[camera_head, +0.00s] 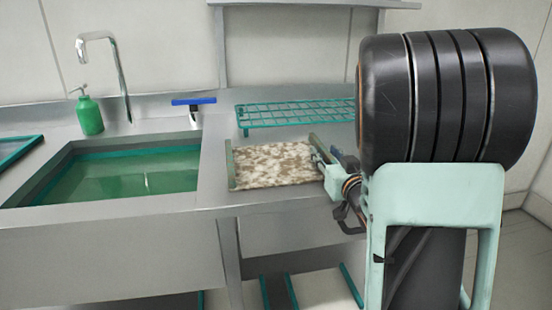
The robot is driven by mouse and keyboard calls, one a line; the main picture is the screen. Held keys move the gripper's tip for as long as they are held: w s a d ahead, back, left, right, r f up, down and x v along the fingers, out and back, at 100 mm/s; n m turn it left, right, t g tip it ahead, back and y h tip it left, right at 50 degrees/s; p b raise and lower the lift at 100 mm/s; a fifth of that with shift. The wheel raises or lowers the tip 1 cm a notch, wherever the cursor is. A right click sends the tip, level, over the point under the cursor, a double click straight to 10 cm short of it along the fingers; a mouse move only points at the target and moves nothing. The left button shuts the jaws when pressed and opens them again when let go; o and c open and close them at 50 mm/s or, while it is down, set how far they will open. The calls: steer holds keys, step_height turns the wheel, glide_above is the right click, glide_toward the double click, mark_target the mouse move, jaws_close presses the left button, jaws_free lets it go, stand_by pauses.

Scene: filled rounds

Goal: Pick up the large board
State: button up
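A board (275,164) with a mottled brown and white face and green strips along its left and right edges lies on the steel counter, right of the sink. I take it for the large board. My gripper (322,160) is at its right edge, low over the counter. The fingers are small and partly hidden, so I cannot tell whether they touch the board or grip it. My dark, ringed arm link and pale green arm part cover the right of the view.
A sink (125,172) with green water lies left of the board. Behind are a green wire rack (295,113), a blue-handled squeegee-like tool (194,104), a green soap bottle (89,113) and a tap (122,75). A teal-edged panel (20,150) lies at far left.

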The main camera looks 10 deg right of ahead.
jaws_close()
steer(key=shift+r, duration=0.1)
stand_by(0.3)
